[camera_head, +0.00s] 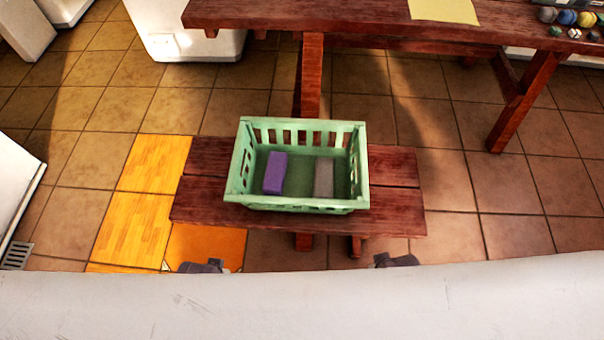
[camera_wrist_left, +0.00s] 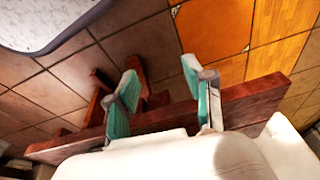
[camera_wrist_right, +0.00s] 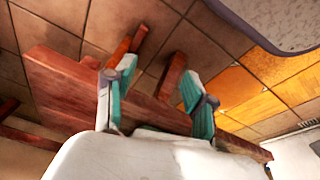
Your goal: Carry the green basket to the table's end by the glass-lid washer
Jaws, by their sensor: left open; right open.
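The green basket (camera_head: 296,206) stands upright on the dark red wooden bench in the head view. A purple block (camera_head: 275,173) and a grey block (camera_head: 323,177) lie inside it. The wooden table (camera_head: 350,22) is behind the bench. My left gripper (camera_head: 200,266) and right gripper (camera_head: 396,260) show only in part, in front of the bench and apart from the basket. In the left wrist view my left gripper (camera_wrist_left: 158,95) is open and empty, with the bench behind it. In the right wrist view my right gripper (camera_wrist_right: 152,95) is also open and empty. Neither wrist view shows the basket.
The bench (camera_head: 395,195) stands on a tiled floor. A yellow sheet (camera_head: 443,10) and several small balls (camera_head: 567,17) lie on the table. White appliances (camera_head: 187,30) stand at the back left, and another white unit (camera_head: 15,185) is at the left edge. Floor on the right is clear.

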